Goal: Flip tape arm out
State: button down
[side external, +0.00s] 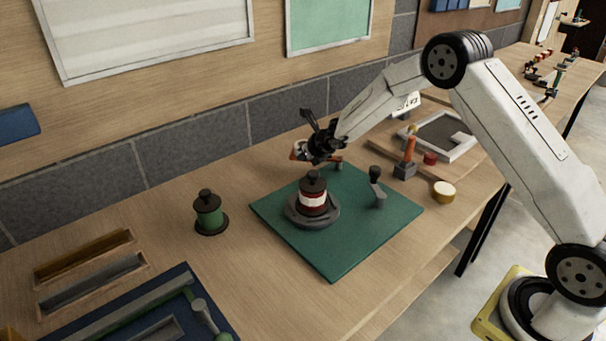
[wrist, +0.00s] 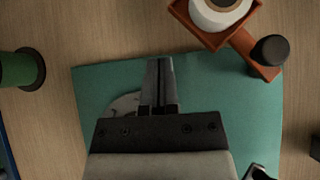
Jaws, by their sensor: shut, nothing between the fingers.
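An orange-brown tape holder (wrist: 203,36) carries a white tape roll (wrist: 215,16) at the top right of the wrist view, cut off by the frame edge. Its short arm (wrist: 240,42) runs down to the right and ends at a round black knob (wrist: 270,50). In the side view the tape roll (side external: 298,150) shows only partly behind my gripper (side external: 319,155). My gripper also shows in the wrist view (wrist: 160,62), shut and empty above the green mat, left of and apart from the tape holder.
A red-and-white spool (side external: 313,202) with a black knob stands on a grey round base on the green mat (side external: 345,255). A grey post (side external: 378,194) with a black top stands beside it. A green spool (side external: 209,216) stands left of the mat. An orange-handled block (side external: 405,168) stands right.

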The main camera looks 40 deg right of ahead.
jog(key=shift+s+a+r, duration=0.5)
jog(key=shift+a+r, duration=0.05)
jog(key=shift+r, duration=0.15)
jog(key=shift+s+a+r, duration=0.45)
jog(key=shift+a+r, duration=0.05)
jog(key=shift+r, duration=0.2)
jog(key=s+a+r+n, duration=0.1)
jog(key=s+n, duration=0.1)
jog(key=n, duration=0.1)
jog(key=s+a+r+n+y, duration=0.1)
jog(key=s+n, duration=0.2)
jog(key=n, duration=0.1)
jog(key=s+a+r+n, duration=0.1)
jog(key=s+a+n, duration=0.1)
jog(key=n, duration=0.2)
jog(key=shift+s+r+g+y, duration=0.15)
jog(key=shift+r+g+y, duration=0.2)
jog(key=shift+g+y, duration=0.05)
jog(key=s+n+g+h, duration=0.1)
jog(key=s+n+g, duration=0.4)
jog(key=s+n, duration=2)
jog(key=shift+s+g+h, duration=0.3)
jog(key=shift+s, duration=0.3)
